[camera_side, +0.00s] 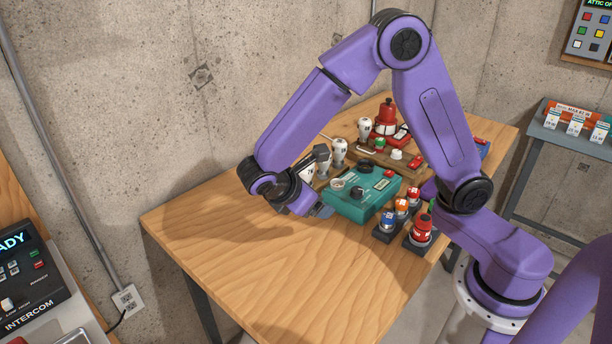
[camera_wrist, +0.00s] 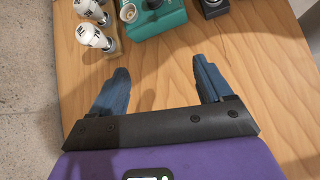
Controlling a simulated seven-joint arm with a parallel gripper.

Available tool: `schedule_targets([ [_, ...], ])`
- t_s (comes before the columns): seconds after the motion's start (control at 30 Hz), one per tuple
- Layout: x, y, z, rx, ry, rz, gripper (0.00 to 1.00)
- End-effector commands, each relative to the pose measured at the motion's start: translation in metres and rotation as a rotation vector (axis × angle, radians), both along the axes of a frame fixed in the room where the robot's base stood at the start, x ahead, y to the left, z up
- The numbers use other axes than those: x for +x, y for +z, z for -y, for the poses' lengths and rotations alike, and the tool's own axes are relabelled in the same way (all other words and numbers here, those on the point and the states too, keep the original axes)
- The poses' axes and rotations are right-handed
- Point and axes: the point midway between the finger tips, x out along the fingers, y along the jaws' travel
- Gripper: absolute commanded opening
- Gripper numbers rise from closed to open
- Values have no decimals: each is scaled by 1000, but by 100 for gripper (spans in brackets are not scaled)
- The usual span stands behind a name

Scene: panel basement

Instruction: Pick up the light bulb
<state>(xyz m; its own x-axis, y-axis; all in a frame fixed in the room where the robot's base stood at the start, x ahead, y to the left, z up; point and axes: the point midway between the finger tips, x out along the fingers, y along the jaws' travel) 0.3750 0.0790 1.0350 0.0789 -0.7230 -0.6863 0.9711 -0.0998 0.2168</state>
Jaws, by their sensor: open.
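Several white bulb-shaped pieces with dark marks stand in a row on a wooden strip; a near one (camera_wrist: 92,37) shows at the upper left of the wrist view, with another (camera_wrist: 90,8) behind it. In the side view, white bulb shapes (camera_side: 339,149) stand behind the teal box. I cannot tell which is the light bulb of the task. My gripper (camera_wrist: 162,72) is open, its two blue fingers apart with only bare table between them. In the side view my gripper (camera_side: 318,209) is low over the table, left of the teal box.
The teal box (camera_side: 352,204) with a round socket and a dark knob stands beside the bulb row. Red, blue and orange capped pieces (camera_side: 402,207) stand on dark bases to its right. The wooden table's (camera_side: 230,230) left and front are clear. A concrete wall stands behind.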

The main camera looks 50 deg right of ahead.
Motion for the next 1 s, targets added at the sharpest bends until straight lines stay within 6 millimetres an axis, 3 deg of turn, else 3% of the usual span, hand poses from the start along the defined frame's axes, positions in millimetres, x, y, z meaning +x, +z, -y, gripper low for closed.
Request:
schedule_targets([
  [0.2, 58, -26, -3, -275, 56, -58, 79],
  [0.5, 112, -66, 0, -619, 121, -145, 79],
  [0.83, 129, -87, 7, -781, 148, -192, 79],
  [1.0, 132, -87, 29, -784, 145, -195, 79],
])
